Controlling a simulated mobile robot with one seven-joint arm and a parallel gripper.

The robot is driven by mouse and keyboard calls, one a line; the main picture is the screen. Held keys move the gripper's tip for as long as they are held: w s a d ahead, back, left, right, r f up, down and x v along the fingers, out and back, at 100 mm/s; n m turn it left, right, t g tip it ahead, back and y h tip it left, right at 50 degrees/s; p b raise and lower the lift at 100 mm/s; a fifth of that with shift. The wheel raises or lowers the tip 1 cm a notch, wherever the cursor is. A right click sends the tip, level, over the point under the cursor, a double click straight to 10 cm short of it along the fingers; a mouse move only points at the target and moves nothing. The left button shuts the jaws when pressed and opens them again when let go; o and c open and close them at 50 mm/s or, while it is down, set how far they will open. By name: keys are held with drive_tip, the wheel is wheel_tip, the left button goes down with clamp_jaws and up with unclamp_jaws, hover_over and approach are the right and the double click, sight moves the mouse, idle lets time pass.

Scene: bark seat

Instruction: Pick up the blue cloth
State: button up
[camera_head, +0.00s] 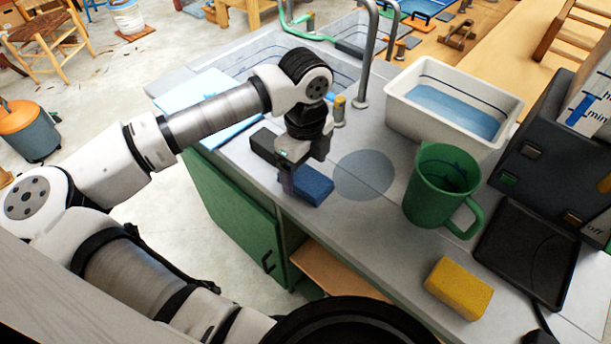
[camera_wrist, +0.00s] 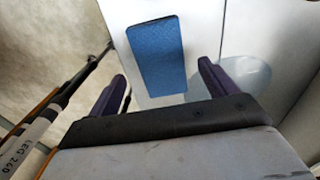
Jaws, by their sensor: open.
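The blue cloth (camera_head: 314,186) looks like a small, thick rectangular pad lying on the grey counter (camera_head: 330,217) near its front edge. It also shows in the wrist view (camera_wrist: 156,52), its near end between the two dark purple fingers. My gripper (camera_head: 288,188) is over the counter at the cloth's left end, pointing down. In the wrist view my gripper (camera_wrist: 162,72) is open, with a gap between each finger and the cloth. I cannot tell how high the fingertips are above the counter. The gripper hides part of the cloth in the head view.
A green jug (camera_head: 428,190), a white basin (camera_head: 398,101) of water and a yellow sponge (camera_head: 459,288) stand to the right. A dark tray (camera_head: 527,252) lies beyond. The tap (camera_head: 369,60) and sink are behind my gripper. Pale blue sheets (camera_head: 205,92) lie left.

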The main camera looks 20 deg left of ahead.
drive_tip(key=shift+f, duration=1.4)
drive_tip(key=c, duration=1.1)
wheel_tip(320, 180, up, 19)
drive_tip(key=b, duration=0.3)
wheel_tip(320, 180, up, 9)
drive_tip(key=p, duration=0.5)
hover_over(306, 178)
